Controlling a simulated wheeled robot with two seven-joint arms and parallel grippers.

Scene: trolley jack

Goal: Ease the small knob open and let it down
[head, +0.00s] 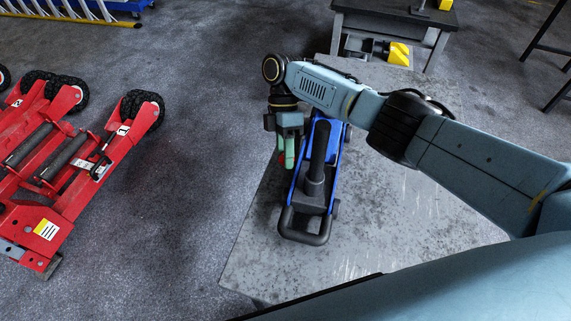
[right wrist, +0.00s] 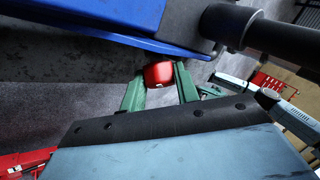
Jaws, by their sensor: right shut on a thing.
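The blue trolley jack (head: 334,158) stands on a grey scuffed table, with its black handle loop (head: 305,226) toward me and a black upright cylinder (head: 319,150) along its middle. The small knob (right wrist: 158,74) is red and shows in the right wrist view at the side of the blue frame (right wrist: 120,28). My right gripper (head: 287,162) reaches down at the jack's left side. Its green fingers (right wrist: 160,84) stand on either side of the knob and are shut on it. In the head view the fingers mostly hide the knob. My left gripper is not in view.
The grey table (head: 400,215) has free room right of the jack. Red wheeled equipment (head: 85,165) stands on the floor at left. A dark bench (head: 395,20) with a yellow item (head: 399,54) stands behind. Open floor lies between the red equipment and the table.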

